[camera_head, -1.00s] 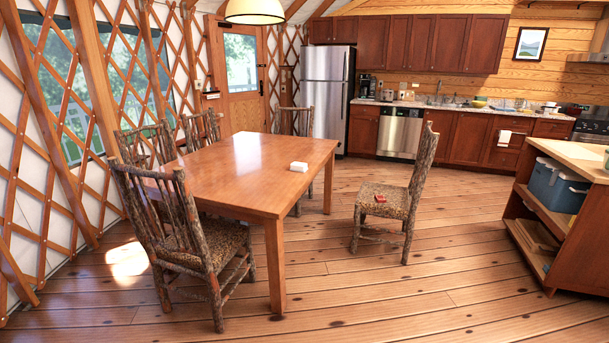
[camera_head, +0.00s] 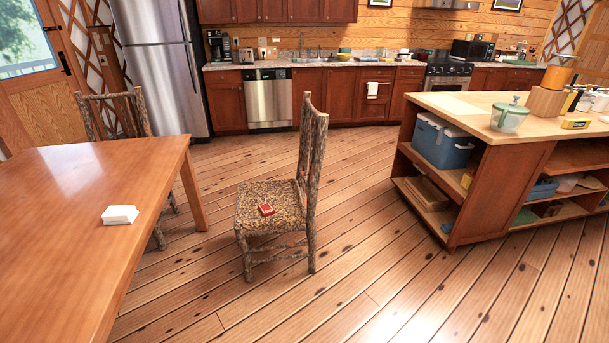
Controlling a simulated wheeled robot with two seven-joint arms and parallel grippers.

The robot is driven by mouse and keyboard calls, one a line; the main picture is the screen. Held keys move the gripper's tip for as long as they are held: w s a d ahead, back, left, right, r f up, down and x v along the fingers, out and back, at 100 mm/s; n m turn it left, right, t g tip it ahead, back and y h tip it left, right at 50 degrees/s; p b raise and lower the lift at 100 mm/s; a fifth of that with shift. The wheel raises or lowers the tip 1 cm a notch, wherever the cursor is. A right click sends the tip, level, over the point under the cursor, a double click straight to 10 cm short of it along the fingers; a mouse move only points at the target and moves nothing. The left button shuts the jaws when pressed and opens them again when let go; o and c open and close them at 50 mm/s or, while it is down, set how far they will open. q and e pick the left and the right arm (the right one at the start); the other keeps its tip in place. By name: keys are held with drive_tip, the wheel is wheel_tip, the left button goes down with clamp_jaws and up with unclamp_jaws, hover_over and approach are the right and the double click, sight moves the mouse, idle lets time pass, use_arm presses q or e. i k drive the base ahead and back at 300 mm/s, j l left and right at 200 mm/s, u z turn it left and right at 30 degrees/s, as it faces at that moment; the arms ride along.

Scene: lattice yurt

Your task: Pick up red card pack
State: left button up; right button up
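The red card pack (camera_head: 266,209) is a small red box lying on the patterned seat of a rustic log chair (camera_head: 248,221). The chair stands alone on the wood floor, to the right of the dining table, with its tall back on the right side of the seat. Nothing covers the pack from this view. Neither of my grippers shows in the head view.
The wooden dining table (camera_head: 60,205) fills the left, with a white box (camera_head: 120,215) on it. Another chair (camera_head: 112,118) stands behind it. A kitchen island (camera_head: 474,170) with shelves stands at the right. The floor (camera_head: 330,300) in front of the chair is clear.

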sight(265, 208)
drive_tip(key=i+l+z, duration=0.1)
drive_tip(key=i+z, duration=0.2)
drive_tip(key=i, duration=1.1)
